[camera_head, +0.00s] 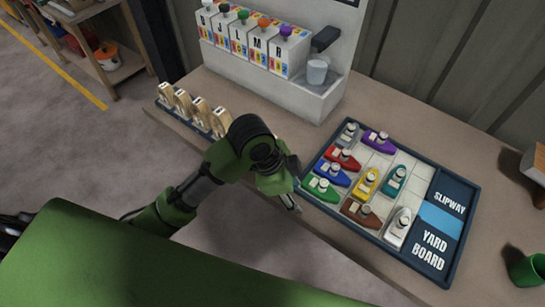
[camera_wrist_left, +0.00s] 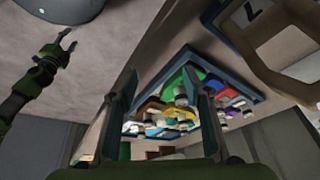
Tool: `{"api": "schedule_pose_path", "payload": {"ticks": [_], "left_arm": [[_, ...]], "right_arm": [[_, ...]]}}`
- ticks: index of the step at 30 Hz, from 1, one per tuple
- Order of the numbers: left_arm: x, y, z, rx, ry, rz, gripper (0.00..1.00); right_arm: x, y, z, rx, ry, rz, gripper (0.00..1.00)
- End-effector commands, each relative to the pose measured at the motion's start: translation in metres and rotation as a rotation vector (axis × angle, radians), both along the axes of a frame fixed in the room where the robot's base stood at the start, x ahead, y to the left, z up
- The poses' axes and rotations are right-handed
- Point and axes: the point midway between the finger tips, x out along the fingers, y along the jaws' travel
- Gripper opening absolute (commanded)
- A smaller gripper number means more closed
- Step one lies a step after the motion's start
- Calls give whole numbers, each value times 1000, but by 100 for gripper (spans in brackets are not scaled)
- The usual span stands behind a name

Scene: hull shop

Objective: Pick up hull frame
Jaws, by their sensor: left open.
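Several tan hull frames with small labels, one of them the hull frame (camera_head: 183,101), stand upright in a row in a dark rack at the table's left front edge. A large tan frame (camera_wrist_left: 250,65) with a dark mark on its label shows close up at upper right in the left wrist view. My left gripper (camera_head: 293,203) is open and empty at the table's front edge, right of the rack and beside the board; its fingers also show in the left wrist view (camera_wrist_left: 163,98). My right gripper (camera_wrist_left: 68,40) shows small at upper left there, its fingers spread. My left arm partly covers the rack's right end.
A slipway board (camera_head: 460,190) holds several coloured toy boats. A white dispenser (camera_head: 285,88) with coloured knobs and a cup (camera_head: 317,71) stands behind. A green cup (camera_head: 527,268) is at far right. The table between dispenser and board is clear.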

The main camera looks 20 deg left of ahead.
Motion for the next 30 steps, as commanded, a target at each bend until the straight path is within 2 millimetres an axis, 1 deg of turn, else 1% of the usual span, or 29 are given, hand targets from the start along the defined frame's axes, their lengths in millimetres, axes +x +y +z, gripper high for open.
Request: {"api": "schedule_pose_path", "payload": {"ticks": [1, 5, 8, 12, 18, 21, 23, 25, 28, 30], "left_arm": [[14, 1, 10, 32, -15, -73, 44], [36, 9, 30, 112, -19, -254, 44], [53, 21, 49, 178, -13, -374, 44], [76, 44, 80, 264, 6, -506, 44], [96, 75, 122, 339, 39, -615, 44], [101, 84, 135, 356, 49, -642, 44], [102, 87, 139, 360, 55, -651, 44], [102, 89, 137, 363, 59, -656, 44], [101, 89, 124, 362, 62, -657, 44], [101, 89, 110, 363, 63, -658, 44]], "right_arm": [[1, 1, 0, 0, -2, 0, 41], [2, 2, 0, 3, -3, -1, 41], [2, 2, 0, 3, -3, -1, 41], [1, 2, 0, 2, -2, -1, 41], [1, 3, 0, 4, -1, -1, 41], [0, 4, 0, 4, 0, -1, 41], [-1, 4, 0, 4, 1, -1, 41], [-1, 4, 1, 4, 2, -1, 41], [-2, 3, 3, 4, 3, -1, 41], [-2, 3, 5, 4, 3, -1, 41]]}}
